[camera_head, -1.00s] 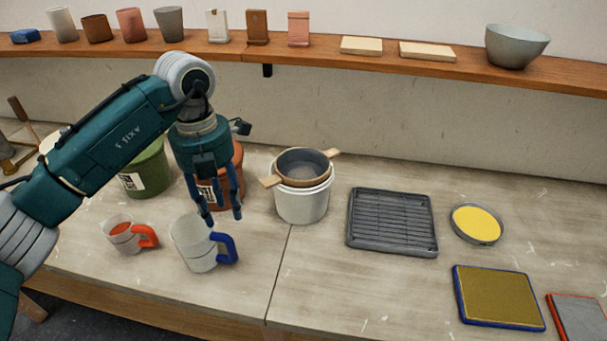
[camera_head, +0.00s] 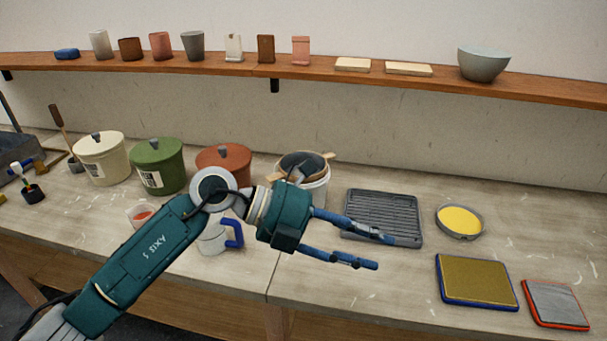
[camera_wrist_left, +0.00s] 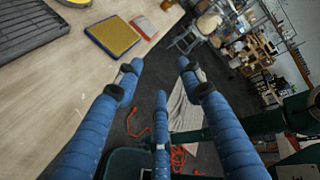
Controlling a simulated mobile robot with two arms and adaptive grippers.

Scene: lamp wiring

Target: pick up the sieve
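The sieve (camera_head: 318,163) is a dark round bowl with pale wooden handles, resting in the top of a white bucket (camera_head: 316,192) behind my left arm in the head view. Part of my wrist covers its front left. My left gripper (camera_head: 384,252) is in front of the sieve and to its right, over the bench, its blue fingers spread and empty, pointing right. It is open in the left wrist view (camera_wrist_left: 160,68) too, and the sieve is out of that view. My right gripper is not in view.
A grey ribbed tray (camera_head: 383,213) lies just behind my fingers, with a yellow-filled dish (camera_head: 460,221) and yellow pad (camera_head: 476,281) to the right. A red-edged pad (camera_head: 555,303) is farther right. Lidded pots and mugs stand left. The front middle bench is clear.

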